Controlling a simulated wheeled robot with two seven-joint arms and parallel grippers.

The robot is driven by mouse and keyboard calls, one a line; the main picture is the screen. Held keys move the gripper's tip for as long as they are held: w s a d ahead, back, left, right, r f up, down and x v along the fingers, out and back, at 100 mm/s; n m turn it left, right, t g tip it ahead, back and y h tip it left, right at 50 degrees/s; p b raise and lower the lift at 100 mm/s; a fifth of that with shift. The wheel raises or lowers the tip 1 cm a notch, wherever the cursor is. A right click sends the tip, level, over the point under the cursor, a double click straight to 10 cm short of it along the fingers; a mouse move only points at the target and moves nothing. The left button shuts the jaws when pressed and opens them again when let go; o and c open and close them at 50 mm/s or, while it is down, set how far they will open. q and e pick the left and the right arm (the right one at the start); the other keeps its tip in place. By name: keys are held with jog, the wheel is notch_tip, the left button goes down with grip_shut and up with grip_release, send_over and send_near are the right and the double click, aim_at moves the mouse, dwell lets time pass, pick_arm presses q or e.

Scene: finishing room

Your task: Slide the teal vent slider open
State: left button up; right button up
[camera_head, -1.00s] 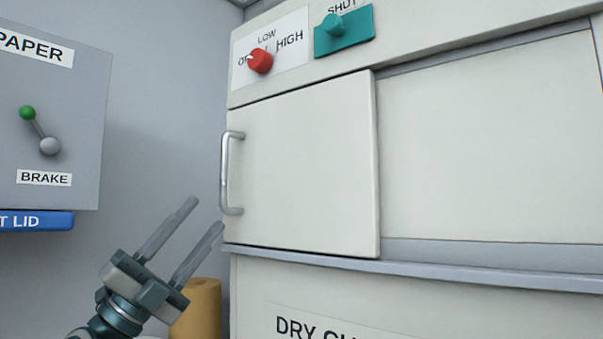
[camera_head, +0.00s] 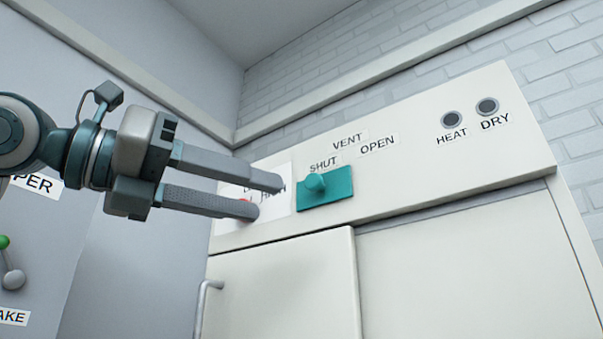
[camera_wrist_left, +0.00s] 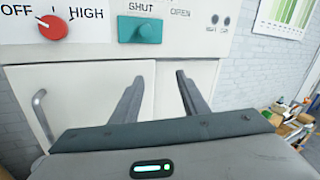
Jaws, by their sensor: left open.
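The teal vent slider (camera_head: 326,188) is a flat plate with a round knob, on the white panel under the SHUT label, left of OPEN. It also shows in the left wrist view (camera_wrist_left: 140,31), at the top, beyond my fingers. My left gripper (camera_head: 268,196) is open and empty. In the head view its fingers point right toward the slider, with their tips just left of it and in front of the red knob. The fingers do not touch the slider in the left wrist view. My right gripper is in neither view.
The red knob (camera_wrist_left: 53,27) sits left of the slider. A metal door handle (camera_head: 205,305) and cabinet door (camera_head: 290,280) are below. HEAT and DRY round fittings (camera_head: 470,112) are at the right. The panel right of the slider, by OPEN, is clear.

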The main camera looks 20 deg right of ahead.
pick_arm(q)
jog(key=s+a+r+n+t+y, duration=0.2)
jog(key=s+a+r+t+y, duration=0.1)
jog(key=s+a+r+t, duration=0.2)
notch_tip(320, 180, up, 2)
jog(key=shift+s+r+t, duration=0.2)
jog(key=shift+s+t, duration=0.05)
jog(key=shift+t, duration=0.25)
jog(key=shift+d, duration=0.1)
jog(key=p, duration=0.8)
send_near(311, 179)
jog(key=x, duration=0.7)
jog(key=shift+r, duration=0.2)
jog(key=shift+w+d+f, duration=0.15)
jog(key=shift+w+d, duration=0.15)
jog(key=shift+d, duration=0.1)
